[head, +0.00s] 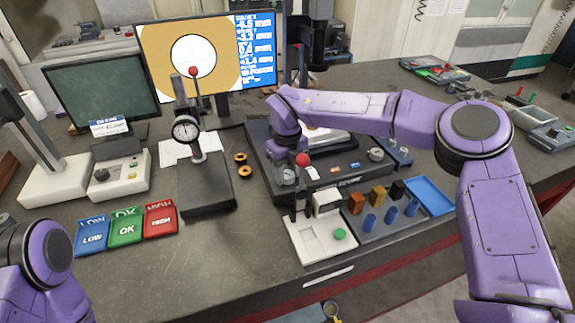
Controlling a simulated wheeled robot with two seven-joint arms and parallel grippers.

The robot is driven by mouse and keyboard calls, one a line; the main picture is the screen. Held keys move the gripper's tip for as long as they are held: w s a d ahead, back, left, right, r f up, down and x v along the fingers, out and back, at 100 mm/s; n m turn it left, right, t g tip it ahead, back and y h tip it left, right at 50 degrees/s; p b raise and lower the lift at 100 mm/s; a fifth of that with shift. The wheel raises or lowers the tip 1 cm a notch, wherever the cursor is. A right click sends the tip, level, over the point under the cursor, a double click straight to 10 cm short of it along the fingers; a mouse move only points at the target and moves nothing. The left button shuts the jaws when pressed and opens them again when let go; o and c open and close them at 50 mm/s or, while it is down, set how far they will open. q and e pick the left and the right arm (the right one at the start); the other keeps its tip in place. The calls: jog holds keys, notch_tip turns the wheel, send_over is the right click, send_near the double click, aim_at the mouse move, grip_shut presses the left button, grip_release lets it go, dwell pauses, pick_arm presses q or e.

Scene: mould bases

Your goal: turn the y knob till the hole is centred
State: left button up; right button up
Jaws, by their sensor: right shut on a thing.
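The measuring machine's dark base (262,160) stands at the middle right of the table. My right arm reaches over it from the right. My right gripper (288,174) points down at the base's front left corner and is shut on a knob there, mostly hidden by the gripper and a red-topped lever. A second grey knob (376,154) shows at the base's right front. The monitor (210,55) shows the hole as a white disc (193,56) in an orange field, near the middle of thin cross lines; exact centring cannot be told. My left gripper is out of view.
A dial gauge stand (207,190) stands left of the base. LOW, OK and HIGH trays (127,229) lie at front left. A white fixture (318,240) with a green button and a grey block tray (372,228) stand close before the base.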

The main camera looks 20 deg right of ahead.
aim_at(287, 174)
jog(key=shift+r+n+p, duration=0.15)
jog(key=shift+n+p, duration=0.8)
jog(key=shift+n, duration=0.95)
jog(key=o, duration=1.1)
jog(key=shift+c, duration=0.2)
jog(key=shift+r, duration=0.2)
notch_tip(287, 174, up, 10)
jog(key=b, duration=0.2)
jog(key=shift+b, duration=0.3)
